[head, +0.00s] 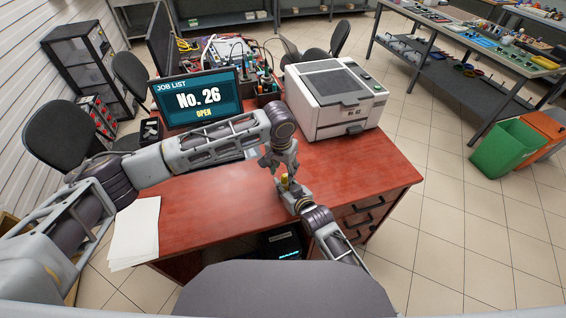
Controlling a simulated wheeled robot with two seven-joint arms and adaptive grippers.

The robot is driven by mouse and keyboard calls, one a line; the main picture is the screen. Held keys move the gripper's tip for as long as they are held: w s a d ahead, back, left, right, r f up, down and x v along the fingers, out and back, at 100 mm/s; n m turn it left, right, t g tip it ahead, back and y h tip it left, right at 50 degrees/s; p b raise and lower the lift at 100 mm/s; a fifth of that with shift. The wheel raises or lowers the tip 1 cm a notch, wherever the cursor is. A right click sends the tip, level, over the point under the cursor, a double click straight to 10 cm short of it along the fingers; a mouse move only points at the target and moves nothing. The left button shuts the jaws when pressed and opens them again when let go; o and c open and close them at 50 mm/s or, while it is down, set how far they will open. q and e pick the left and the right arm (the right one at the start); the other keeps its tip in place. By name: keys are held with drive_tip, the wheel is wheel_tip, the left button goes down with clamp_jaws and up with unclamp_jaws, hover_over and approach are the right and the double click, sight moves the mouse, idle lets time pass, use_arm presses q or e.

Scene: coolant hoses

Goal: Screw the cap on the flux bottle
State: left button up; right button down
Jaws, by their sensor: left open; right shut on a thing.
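My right gripper (287,187) comes in from the lower right, low over the red desk near its front edge. It is shut on a small upright thing with a yellow top, which looks like the flux bottle (285,179). Its lower part is hidden by the gripper. My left gripper (276,168) points down just above the yellow top and is open. I cannot tell whether its fingers touch it. The cap cannot be told apart from the bottle at this size.
The red desk (220,192) is clear around the grippers. A white printer (333,97) stands at the back right and a job-list monitor (197,98) at the back left. Paper sheets (135,232) lie at the left front. A tool holder (267,92) stands behind.

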sight(284, 176)
use_arm(q)
drive_tip(key=shift+w+d+f, duration=0.1)
drive_tip(key=shift+w+f, duration=0.05)
drive_tip(key=shift+f, duration=1.45)
drive_tip(key=shift+c, duration=0.5)
clamp_jaws()
drive_tip(key=shift+m, duration=1.6)
